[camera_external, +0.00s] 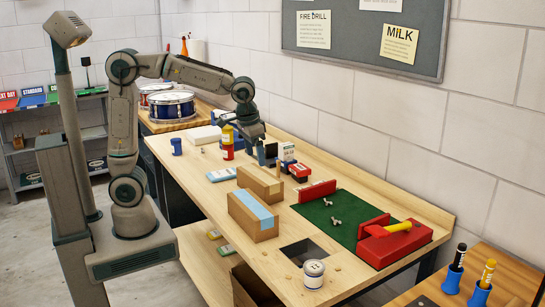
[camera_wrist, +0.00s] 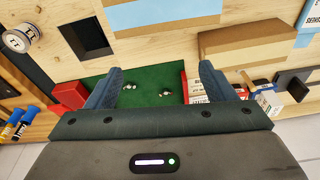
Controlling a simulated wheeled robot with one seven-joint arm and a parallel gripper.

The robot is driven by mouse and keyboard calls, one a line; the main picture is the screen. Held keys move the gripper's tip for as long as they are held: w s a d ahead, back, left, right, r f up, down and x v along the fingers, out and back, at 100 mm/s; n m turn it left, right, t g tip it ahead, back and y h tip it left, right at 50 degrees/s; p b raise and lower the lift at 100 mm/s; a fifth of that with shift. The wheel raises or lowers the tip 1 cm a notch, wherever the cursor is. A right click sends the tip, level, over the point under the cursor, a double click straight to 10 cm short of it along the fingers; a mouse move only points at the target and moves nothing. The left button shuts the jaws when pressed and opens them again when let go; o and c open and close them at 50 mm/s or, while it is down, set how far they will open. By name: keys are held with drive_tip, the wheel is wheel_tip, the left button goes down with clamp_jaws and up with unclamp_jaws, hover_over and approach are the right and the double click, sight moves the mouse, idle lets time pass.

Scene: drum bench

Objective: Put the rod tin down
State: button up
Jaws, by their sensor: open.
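My gripper (camera_external: 267,153) is over the back part of the wooden bench (camera_external: 205,172), near small boxes. In the wrist view my gripper (camera_wrist: 160,80) has its two blue-grey fingers spread wide, with nothing held between them. I cannot tell for sure which thing is the rod tin. A red and yellow cylinder (camera_external: 227,143) stands upright on the bench, left of my gripper and apart from it. A white round tin (camera_external: 313,274) stands at the bench's near edge; it also shows at the upper left of the wrist view (camera_wrist: 18,40).
Small red and white boxes (camera_external: 288,153) crowd beside my gripper. Two cardboard boxes (camera_external: 253,217) stand mid-bench. A green mat (camera_external: 348,203) holds bolts and a red vise (camera_external: 394,242). A square opening (camera_external: 304,251) is near the front. A blue can (camera_external: 176,146) stands at left.

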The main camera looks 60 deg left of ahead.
drive_tip(key=s+a+f+n+t, duration=0.1)
drive_tip(key=s+a+f, duration=0.3)
drive_tip(key=s+a, duration=1.1)
drive_tip(key=a, duration=0.2)
drive_tip(key=shift+a+f, duration=0.2)
drive_tip(key=shift+a, duration=0.1)
